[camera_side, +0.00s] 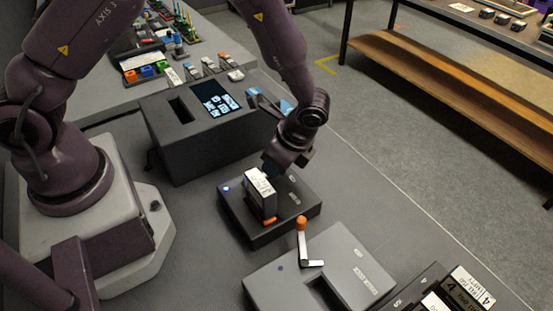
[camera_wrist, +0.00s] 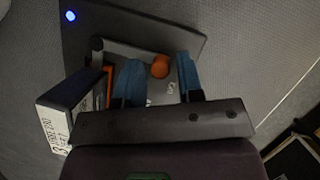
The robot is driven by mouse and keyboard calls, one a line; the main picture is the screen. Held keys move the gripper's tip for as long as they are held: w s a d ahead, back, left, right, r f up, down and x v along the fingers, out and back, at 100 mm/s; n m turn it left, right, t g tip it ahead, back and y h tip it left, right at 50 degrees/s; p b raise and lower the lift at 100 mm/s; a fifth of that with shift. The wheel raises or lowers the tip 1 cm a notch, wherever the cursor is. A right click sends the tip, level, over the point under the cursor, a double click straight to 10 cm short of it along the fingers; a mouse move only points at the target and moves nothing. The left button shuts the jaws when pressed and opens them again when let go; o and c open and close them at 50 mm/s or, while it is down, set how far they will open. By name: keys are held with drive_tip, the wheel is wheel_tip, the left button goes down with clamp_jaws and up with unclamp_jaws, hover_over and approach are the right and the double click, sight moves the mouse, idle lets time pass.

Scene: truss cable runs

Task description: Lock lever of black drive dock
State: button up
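The black drive dock (camera_side: 292,217) stands on the bench with a labelled drive (camera_side: 260,195) upright in it. The dock's top also shows in the wrist view (camera_wrist: 185,38), with the drive (camera_wrist: 58,115) at left. The lever's pale arm (camera_wrist: 125,50) runs beside the drive to an orange knob (camera_wrist: 160,66). My gripper (camera_wrist: 158,62) is open, its two blue fingers either side of the knob with visible gaps. In the side view my gripper (camera_side: 270,167) is low over the dock, behind the drive, which hides the fingers. Knob height relative to the fingertips is unclear.
A grey dock (camera_side: 345,262) with a raised orange-knobbed lever (camera_side: 302,235) stands in front. A dark rack with labelled drives (camera_side: 460,290) is at lower right. A dark console with a screen (camera_side: 215,97) stands behind. Bare bench lies right of the black dock.

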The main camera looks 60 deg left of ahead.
drive_tip(key=shift+o, duration=0.4)
drive_tip(key=v, duration=1.3)
drive_tip(key=shift+f, duration=0.1)
drive_tip(key=s+a+r+n+t+h, duration=0.2)
drive_tip(key=s+a+r+n, duration=0.3)
drive_tip(key=s+r, duration=0.3)
drive_tip(key=s+a+r+n+t+h, duration=0.2)
drive_tip(key=s+a+r+n+t, duration=0.3)
drive_tip(key=s+r+n, duration=0.2)
wheel_tip(320, 180, up, 2)
drive_tip(key=shift+s+a+r+n, duration=0.15)
drive_tip(key=shift+s+n, duration=0.25)
drive_tip(key=shift+s, duration=0.4)
